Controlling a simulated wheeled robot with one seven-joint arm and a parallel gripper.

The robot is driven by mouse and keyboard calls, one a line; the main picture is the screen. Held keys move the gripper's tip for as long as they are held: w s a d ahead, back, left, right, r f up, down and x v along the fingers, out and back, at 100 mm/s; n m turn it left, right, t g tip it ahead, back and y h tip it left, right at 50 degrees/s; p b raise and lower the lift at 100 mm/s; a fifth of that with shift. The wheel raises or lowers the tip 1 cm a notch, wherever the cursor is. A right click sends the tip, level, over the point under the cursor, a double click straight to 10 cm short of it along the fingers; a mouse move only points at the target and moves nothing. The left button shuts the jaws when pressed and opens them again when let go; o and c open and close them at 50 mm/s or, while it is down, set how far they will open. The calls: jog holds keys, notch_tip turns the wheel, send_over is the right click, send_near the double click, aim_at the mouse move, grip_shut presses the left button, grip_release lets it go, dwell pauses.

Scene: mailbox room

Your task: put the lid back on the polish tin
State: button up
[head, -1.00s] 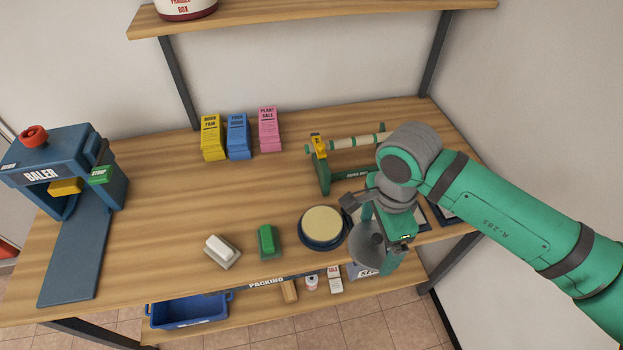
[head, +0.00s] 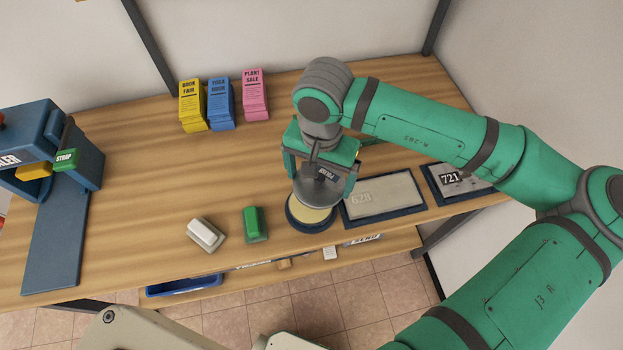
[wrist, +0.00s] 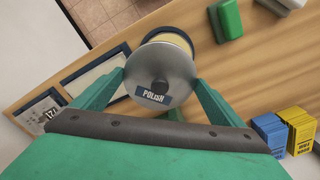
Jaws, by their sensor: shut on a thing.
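The polish tin (head: 308,219) is a round, dark blue tin with pale yellow polish inside. It stands open near the front edge of the bench. My gripper (head: 320,184) is shut on the grey metal lid (head: 317,193), which carries a dark "POLISH" label. The lid is above the tin and covers its back part in the head view. In the wrist view the lid (wrist: 160,74) sits between my two fingers, and part of the tin (wrist: 170,36) shows behind it. The lid looks tilted. I cannot tell whether its edge touches the tin.
A green block-like brush (head: 255,224) and a white one (head: 206,235) stand left of the tin. Framed plates marked 628 (head: 384,197) and 721 (head: 460,182) lie to the right. Leaflet stacks (head: 222,103) stand at the back. The blue baler (head: 50,150) is far left.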

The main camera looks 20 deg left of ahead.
aim_at(311, 197)
jog(key=n, duration=0.1)
jog(key=s+a+n, duration=0.1)
jog(key=n, duration=0.1)
jog(key=shift+s+a+f, duration=0.1)
jog(key=shift+f, duration=0.25)
jog(key=shift+s+a+f+n, duration=0.1)
jog(key=shift+s+n, duration=0.05)
jog(key=shift+n, duration=0.45)
jog(key=shift+s+a+f+n, duration=0.1)
jog(key=shift+n, duration=0.5)
jog(key=shift+w+f, duration=0.1)
jog(key=shift+f, duration=3.05)
jog(key=shift+d+f, duration=0.1)
jog(key=shift+f, duration=0.05)
jog(key=o, duration=0.7)
jog(key=shift+o, duration=0.2)
jog(key=shift+r, duration=3.5)
jog(key=shift+c, duration=0.6)
